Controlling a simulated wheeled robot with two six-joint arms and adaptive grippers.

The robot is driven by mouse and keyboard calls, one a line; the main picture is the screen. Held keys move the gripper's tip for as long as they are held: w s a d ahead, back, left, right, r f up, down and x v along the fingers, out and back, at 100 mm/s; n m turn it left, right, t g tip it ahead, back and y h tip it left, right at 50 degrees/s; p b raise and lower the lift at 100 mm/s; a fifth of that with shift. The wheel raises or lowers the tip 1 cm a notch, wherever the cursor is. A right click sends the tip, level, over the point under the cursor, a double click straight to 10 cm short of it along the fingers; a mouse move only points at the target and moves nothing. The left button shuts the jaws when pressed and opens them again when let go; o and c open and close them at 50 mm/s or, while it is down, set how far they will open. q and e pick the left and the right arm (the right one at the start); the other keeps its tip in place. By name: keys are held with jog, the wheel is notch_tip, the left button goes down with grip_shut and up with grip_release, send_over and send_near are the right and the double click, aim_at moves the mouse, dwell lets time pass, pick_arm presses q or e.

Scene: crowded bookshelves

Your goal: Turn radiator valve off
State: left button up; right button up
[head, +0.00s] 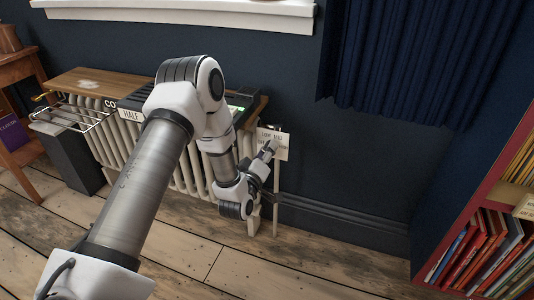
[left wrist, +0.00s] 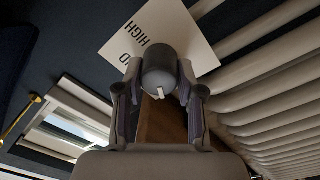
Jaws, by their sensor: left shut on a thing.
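The radiator (head: 180,170) is cream and ribbed and stands against the dark blue wall. Its valve knob (left wrist: 159,70) is a dark grey cylinder with a small white mark, seen in the left wrist view. A white card (left wrist: 160,35) with "HIGH" lettering sits behind the knob, and it also shows in the head view (head: 280,152). My left gripper (left wrist: 158,88) is shut on the knob, one finger on each side. In the head view my left gripper (head: 264,160) is at the radiator's right end, partly hidden by its own wrist. My right gripper is not in view.
A wooden shelf (head: 85,82) tops the radiator, with a "HALF" sign (head: 131,114). A dark bin (head: 70,160) stands at the left. A red bookcase (head: 500,190) is at the right, and blue curtains (head: 400,60) hang above. The wooden floor between is clear.

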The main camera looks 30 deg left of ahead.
pick_arm(q)
jog(key=n+b, duration=0.2)
jog(key=n, duration=0.4)
jog(key=shift+f, duration=0.15)
dwell(0.5)
jog(key=o, duration=1.1)
jog(key=shift+o, duration=0.2)
jog(key=v, duration=1.2)
jog(key=shift+d, duration=0.1)
